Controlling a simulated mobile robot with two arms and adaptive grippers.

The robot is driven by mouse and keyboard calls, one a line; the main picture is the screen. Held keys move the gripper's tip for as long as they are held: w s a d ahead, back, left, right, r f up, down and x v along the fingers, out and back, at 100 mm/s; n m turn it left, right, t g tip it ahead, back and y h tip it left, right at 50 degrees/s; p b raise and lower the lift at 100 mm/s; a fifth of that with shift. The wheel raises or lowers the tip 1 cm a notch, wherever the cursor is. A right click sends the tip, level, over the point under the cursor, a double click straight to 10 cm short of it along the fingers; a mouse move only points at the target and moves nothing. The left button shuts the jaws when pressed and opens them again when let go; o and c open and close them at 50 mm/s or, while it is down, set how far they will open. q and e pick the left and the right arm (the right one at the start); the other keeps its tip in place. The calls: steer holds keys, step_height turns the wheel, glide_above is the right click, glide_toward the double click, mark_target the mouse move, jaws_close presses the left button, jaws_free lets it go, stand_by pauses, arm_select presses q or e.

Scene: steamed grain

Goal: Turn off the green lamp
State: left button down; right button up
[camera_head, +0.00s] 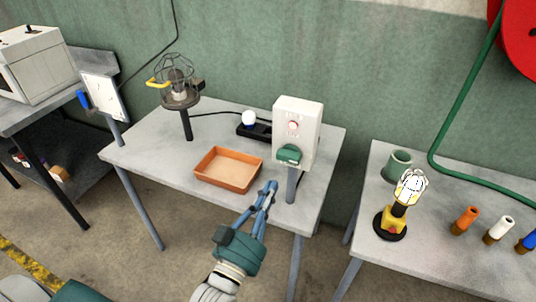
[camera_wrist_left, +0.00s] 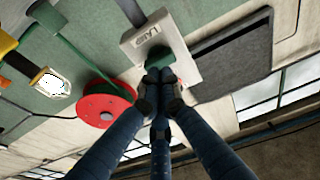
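I see no lamp glowing green. A lamp with a yellow base (camera_head: 393,220) and white bright head stands on the right table.
On the left table (camera_head: 150,150) are an orange tray (camera_head: 228,183), a caged lamp (camera_head: 178,90) and a white bulb (camera_head: 249,118) on a black base. The right table holds a green cup (camera_head: 397,165) and several coloured handles. A gap separates the tables.

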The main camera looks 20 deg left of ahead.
arm_select(q)
step_height(320, 180, up, 6)
steer(key=s+a+t, duration=0.1)
steer(key=shift+s+a+r, duration=0.25)
steer(key=shift+s, duration=0.05)
step_height(320, 180, up, 4)
steer(key=f+p, duration=0.1)
steer(key=p, duration=0.3)
glide_above(289, 155)
steer(key=s+a, duration=0.2)
steer(key=a, duration=0.1)
steer(key=shift+w+d+r, duration=0.15)
steer(key=shift+w+r, duration=0.05)
steer(key=shift+r, duration=0.05)
steer(key=f, duration=0.2)
steer(key=shift+w+f, duration=0.2)
steer(key=shift+f, duration=0.2)
steer(key=shift+s+f, duration=0.1)
steer(key=shift+f, duration=0.7)
steer(key=shift+n, duration=0.3)
